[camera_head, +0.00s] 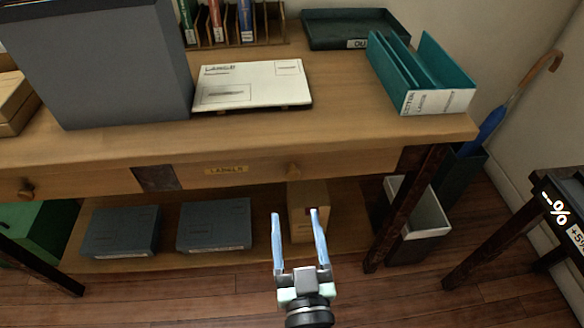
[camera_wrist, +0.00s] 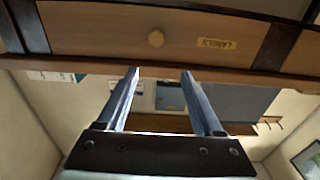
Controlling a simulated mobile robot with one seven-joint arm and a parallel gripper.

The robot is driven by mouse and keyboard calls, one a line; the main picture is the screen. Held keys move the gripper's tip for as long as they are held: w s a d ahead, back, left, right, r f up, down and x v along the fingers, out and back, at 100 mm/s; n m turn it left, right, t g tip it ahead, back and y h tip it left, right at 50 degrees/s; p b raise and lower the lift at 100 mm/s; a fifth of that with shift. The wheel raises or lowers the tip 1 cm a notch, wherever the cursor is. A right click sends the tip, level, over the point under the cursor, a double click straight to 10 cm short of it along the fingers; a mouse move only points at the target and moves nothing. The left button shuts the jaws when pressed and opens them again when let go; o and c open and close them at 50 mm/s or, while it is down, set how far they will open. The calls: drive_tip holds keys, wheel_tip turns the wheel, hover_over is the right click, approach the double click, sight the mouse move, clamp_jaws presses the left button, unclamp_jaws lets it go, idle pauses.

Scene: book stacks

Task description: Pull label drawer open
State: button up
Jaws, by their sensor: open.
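The label drawer (camera_head: 345,164) is a wide wooden front under the desktop and looks flush with the desk. It bears a yellow label plate (camera_head: 227,169) and a small round wooden knob (camera_head: 292,169). In the wrist view the drawer (camera_wrist: 100,30), its knob (camera_wrist: 156,39) and its "LABELS" plate (camera_wrist: 217,43) are clear to see. My gripper (camera_head: 295,212) is open and empty, with its two fingers apart below and in front of the knob. In the wrist view my gripper (camera_wrist: 160,72) has its fingertips pointing toward the knob, apart from it.
A lower shelf holds blue boxes (camera_head: 215,225) and a tan box (camera_head: 307,200). A bin (camera_head: 425,210) stands right; floor in front is clear.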

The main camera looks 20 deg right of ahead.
sight(292, 176)
drive_tip(key=b+x, duration=0.1)
drive_tip(key=x, duration=0.3)
drive_tip(key=f+b+x, duration=0.1)
drive_tip(key=x, duration=0.2)
drive_tip(key=d+f+b+x, duration=0.1)
drive_tip(key=x, duration=0.3)
drive_tip(key=shift+w, duration=0.25)
clamp_jaws()
idle(1.3)
